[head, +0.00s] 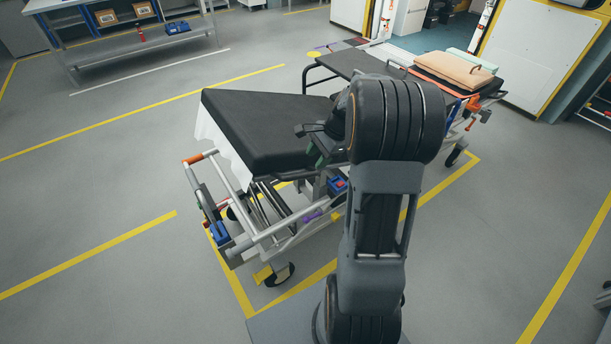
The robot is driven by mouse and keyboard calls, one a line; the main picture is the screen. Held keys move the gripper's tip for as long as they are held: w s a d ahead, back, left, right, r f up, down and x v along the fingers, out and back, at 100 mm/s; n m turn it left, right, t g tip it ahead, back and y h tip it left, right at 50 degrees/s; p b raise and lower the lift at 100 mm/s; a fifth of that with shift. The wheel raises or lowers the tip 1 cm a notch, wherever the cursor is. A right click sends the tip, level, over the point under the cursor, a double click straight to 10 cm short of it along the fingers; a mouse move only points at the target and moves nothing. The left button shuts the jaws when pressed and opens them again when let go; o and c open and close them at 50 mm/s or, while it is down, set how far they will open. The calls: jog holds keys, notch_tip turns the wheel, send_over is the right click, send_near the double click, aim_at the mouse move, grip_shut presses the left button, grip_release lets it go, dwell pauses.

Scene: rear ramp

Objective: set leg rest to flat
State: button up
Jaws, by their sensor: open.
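A wheeled stretcher with a black padded top stands in front of me. Its near section, which looks like the leg rest (262,128), is tilted, with its near left end raised above the frame (268,232). A white sheet (222,140) hangs at that end. My gripper (311,142) is open beside the right part of this section, partly hidden behind my arm. Whether it touches the pad cannot be told. A handle with an orange grip (193,159) sticks out at the near left end. My arm hides the stretcher's middle.
A folded tan item (455,72) lies on the far end of the stretcher. A blue-and-red box (337,185) and a purple part (312,216) sit low in the frame. A workbench (130,42) stands at the back left. The floor at left is clear.

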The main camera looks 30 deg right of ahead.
aim_at(307, 174)
jog(key=x, duration=0.8)
jog(key=shift+a+f, duration=0.2)
jog(key=shift+f, duration=0.15)
grip_shut()
